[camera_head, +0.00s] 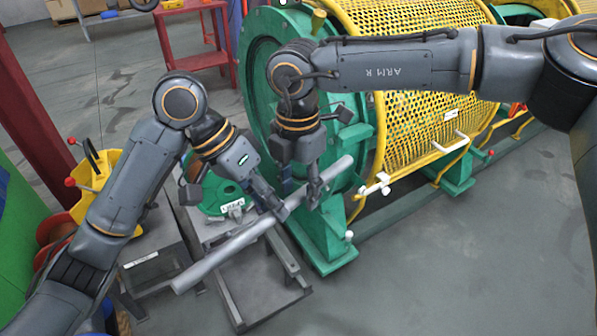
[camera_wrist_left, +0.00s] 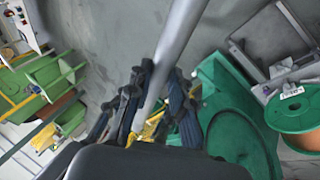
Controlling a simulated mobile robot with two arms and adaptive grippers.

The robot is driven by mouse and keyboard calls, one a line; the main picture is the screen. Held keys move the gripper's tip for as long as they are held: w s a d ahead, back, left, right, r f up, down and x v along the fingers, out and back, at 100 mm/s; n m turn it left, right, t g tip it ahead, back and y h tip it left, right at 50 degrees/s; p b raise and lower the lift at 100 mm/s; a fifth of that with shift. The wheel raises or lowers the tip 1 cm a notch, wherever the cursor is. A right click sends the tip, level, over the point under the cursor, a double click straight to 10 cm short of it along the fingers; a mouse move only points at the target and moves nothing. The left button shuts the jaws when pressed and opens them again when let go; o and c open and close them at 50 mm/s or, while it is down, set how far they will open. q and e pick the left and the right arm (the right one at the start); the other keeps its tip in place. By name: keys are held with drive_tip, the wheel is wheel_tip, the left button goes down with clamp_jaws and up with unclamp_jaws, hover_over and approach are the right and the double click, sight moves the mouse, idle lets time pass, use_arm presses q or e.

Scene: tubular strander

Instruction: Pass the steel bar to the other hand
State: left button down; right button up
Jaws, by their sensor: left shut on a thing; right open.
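The steel bar (camera_head: 225,250) is a long grey round rod, held tilted in the air, rising from lower left to upper right. My left gripper (camera_head: 272,203) is shut on it right of its middle. In the left wrist view the bar (camera_wrist_left: 177,40) runs up and away from between the dark fingers of the left gripper (camera_wrist_left: 155,105). My right gripper (camera_head: 305,192) is open and points down at the bar near its upper right end, close beside the left gripper. I cannot tell whether the bar lies between its fingers.
A green machine frame with a yellow mesh guard (camera_head: 425,120) stands just behind the right gripper. A grey metal stand (camera_head: 255,285) and a green reel (camera_head: 215,190) are below the bar. A red table (camera_head: 200,62) stands at the back. Floor at right is clear.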

use_arm(q)
drive_tip(key=shift+r, duration=0.1)
use_arm(e)
drive_tip(key=shift+f, duration=0.1)
drive_tip(key=shift+a, duration=0.1)
clamp_jaws()
use_arm(q)
drive_tip(key=c, duration=1.1)
unclamp_jaws()
